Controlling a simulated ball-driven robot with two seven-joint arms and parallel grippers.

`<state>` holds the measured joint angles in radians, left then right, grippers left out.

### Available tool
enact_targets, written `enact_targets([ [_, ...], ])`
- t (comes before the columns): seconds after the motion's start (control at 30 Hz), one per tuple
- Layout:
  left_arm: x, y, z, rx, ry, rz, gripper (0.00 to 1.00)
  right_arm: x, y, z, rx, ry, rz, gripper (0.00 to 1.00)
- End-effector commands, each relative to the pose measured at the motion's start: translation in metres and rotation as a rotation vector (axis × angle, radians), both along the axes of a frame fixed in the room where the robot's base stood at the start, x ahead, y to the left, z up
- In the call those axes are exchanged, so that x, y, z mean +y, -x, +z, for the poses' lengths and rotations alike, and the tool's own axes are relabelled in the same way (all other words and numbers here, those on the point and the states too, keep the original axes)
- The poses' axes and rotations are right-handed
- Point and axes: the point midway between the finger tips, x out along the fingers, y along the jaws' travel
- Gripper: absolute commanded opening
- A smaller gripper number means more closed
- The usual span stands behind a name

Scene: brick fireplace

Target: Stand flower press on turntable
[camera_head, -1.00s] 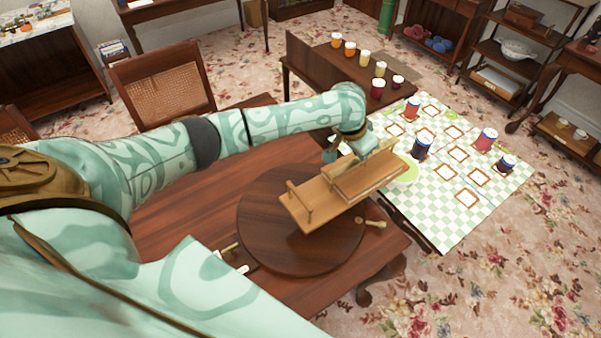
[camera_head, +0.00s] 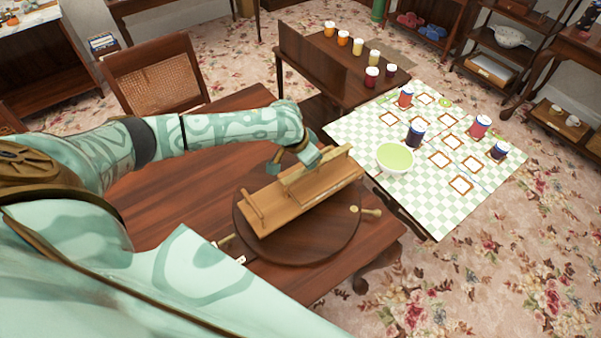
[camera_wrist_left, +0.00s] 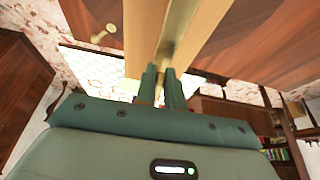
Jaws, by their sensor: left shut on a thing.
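The flower press (camera_head: 290,204) is a light wooden board frame with upright pieces. In the head view it lies over the dark round turntable (camera_head: 308,247); I cannot tell whether it touches the surface. My left gripper (camera_head: 300,168) is at its back edge, shut on it. In the left wrist view the two green fingers (camera_wrist_left: 163,85) close on a pale wooden part of the flower press (camera_wrist_left: 150,30). The right gripper is not in view.
The turntable sits on a dark wooden table (camera_head: 160,225). A small wooden knob-ended piece (camera_head: 371,211) lies at the turntable's right edge. To the right, a checked cloth (camera_head: 450,215) holds a green bowl (camera_head: 394,158) and several jars. A chair (camera_head: 158,75) stands behind.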

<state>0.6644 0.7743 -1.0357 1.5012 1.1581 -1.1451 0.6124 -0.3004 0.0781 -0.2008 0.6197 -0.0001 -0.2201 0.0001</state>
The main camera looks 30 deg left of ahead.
Motion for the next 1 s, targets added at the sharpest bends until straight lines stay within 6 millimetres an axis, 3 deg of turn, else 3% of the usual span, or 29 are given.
enact_targets([
  [0.27, 0.009, 0.008, -0.013, -0.002, 0.000, 0.000, 0.00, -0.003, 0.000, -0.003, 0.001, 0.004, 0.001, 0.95],
  [0.4, 0.017, 0.017, -0.028, -0.001, 0.000, 0.001, 0.00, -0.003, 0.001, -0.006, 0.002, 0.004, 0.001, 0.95],
  [0.63, 0.015, 0.015, -0.052, -0.002, 0.000, 0.000, 0.00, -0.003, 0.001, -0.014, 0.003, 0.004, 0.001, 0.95],
  [1.0, 0.015, 0.015, -0.055, -0.004, 0.001, 0.000, 0.00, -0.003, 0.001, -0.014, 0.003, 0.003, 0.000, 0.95],
])
